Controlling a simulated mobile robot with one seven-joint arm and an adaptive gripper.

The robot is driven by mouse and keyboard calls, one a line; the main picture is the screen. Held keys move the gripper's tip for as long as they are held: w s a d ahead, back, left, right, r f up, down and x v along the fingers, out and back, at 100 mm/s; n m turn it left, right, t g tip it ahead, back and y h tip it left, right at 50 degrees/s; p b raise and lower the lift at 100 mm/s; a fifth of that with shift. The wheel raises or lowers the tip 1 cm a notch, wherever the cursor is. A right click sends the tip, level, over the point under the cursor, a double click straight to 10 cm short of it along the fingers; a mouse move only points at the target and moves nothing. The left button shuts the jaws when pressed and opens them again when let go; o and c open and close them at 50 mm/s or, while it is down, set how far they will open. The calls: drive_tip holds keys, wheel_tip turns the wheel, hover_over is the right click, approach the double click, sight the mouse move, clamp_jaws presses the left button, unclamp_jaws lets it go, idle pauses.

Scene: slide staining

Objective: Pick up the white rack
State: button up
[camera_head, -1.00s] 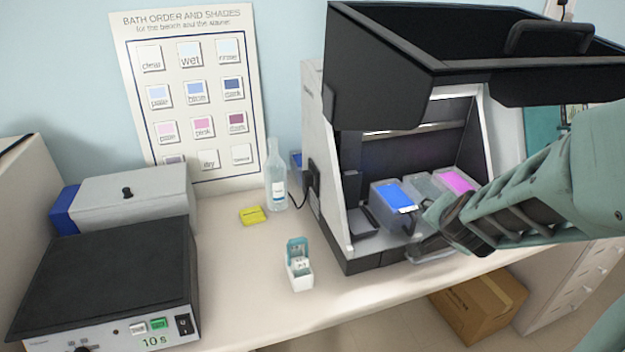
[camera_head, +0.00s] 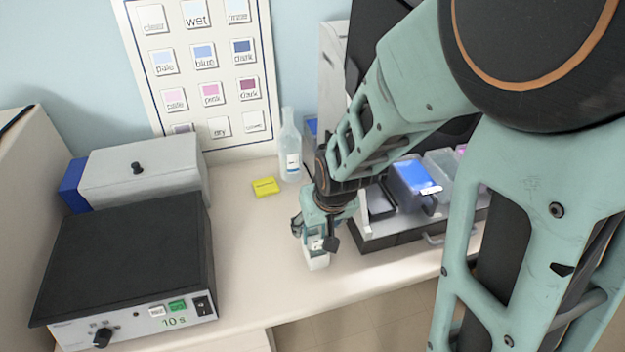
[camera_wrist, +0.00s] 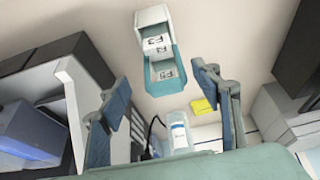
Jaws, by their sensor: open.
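The white rack (camera_head: 317,263) is a small white box with a teal end, standing on the bench near its front edge. In the wrist view the rack (camera_wrist: 154,20) is at the top centre, with labelled slides inside and its teal part nearest me. My gripper (camera_head: 316,235) is over the rack in the head view and hides part of it. In the wrist view my gripper (camera_wrist: 161,79) is open, its two fingers wide apart with the rack's teal part lying ahead between them. I see no contact with the rack.
The staining machine with a blue bath (camera_head: 411,178) stands close at the right. A bottle (camera_head: 290,150) and a yellow block (camera_head: 265,187) are behind the rack. A black-topped heater (camera_head: 125,255) is at the left. Bench left of the rack is clear.

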sight(312, 233)
drive_tip(key=b+x, duration=0.1)
drive_tip(key=x, duration=0.1)
drive_tip(key=b+x, duration=0.1)
drive_tip(key=x, duration=0.1)
drive_tip(key=b+x, duration=0.1)
drive_tip(key=x, duration=0.1)
drive_tip(key=shift+w+a+f, duration=0.1)
drive_tip(key=shift+a+f, duration=0.1)
drive_tip(key=shift+a, duration=0.1)
drive_tip(key=shift+r, duration=0.1)
drive_tip(key=shift+c, duration=0.4)
drive_tip(key=c, duration=1.2)
